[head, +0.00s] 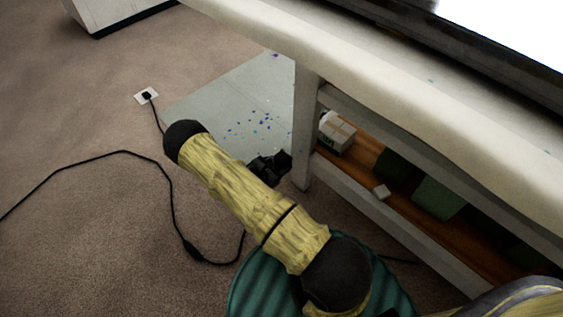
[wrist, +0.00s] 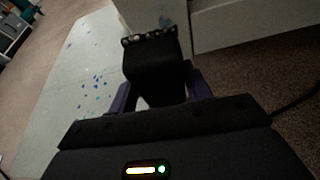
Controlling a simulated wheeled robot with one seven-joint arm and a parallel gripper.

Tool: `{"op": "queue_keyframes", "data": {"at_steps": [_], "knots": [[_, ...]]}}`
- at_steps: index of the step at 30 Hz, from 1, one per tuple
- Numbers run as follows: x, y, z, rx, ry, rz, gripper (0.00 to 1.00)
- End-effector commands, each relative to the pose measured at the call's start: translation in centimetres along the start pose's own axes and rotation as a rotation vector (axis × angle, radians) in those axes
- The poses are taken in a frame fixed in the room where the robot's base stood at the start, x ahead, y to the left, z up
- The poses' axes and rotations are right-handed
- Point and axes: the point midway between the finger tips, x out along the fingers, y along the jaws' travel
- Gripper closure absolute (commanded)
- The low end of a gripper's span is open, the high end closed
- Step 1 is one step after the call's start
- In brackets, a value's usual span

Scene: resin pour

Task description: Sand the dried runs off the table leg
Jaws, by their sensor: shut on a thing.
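The pale table leg (head: 306,130) stands upright at the near corner of the workbench. Its lower part also shows at the top of the wrist view (wrist: 142,14), with a small blue-grey mark on it. My gripper (head: 272,166) is low beside the leg, on its left in the head view. In the wrist view, its purple fingers (wrist: 160,92) are shut on a black block (wrist: 155,62) with a rough, speckled far edge. The block's far edge is close to the leg; I cannot tell whether it touches.
A pale sheet (head: 225,105) with blue and green spots lies on the carpet behind my arm. A black cable (head: 170,195) runs from a floor socket (head: 146,96).

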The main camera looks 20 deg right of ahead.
Motion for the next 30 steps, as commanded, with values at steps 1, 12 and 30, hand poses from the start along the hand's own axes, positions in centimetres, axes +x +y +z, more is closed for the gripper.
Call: {"op": "queue_keyframes", "data": {"at_steps": [1, 12, 30], "knots": [[0.0, 0.0, 0.0, 0.0, 0.0, 0.0, 0.69], [-1.9, 0.1, -0.7, -0.001, 0.001, 0.001, 0.69], [-3.9, 0.5, 0.3, -0.004, 0.0, 0.014, 0.69]]}}
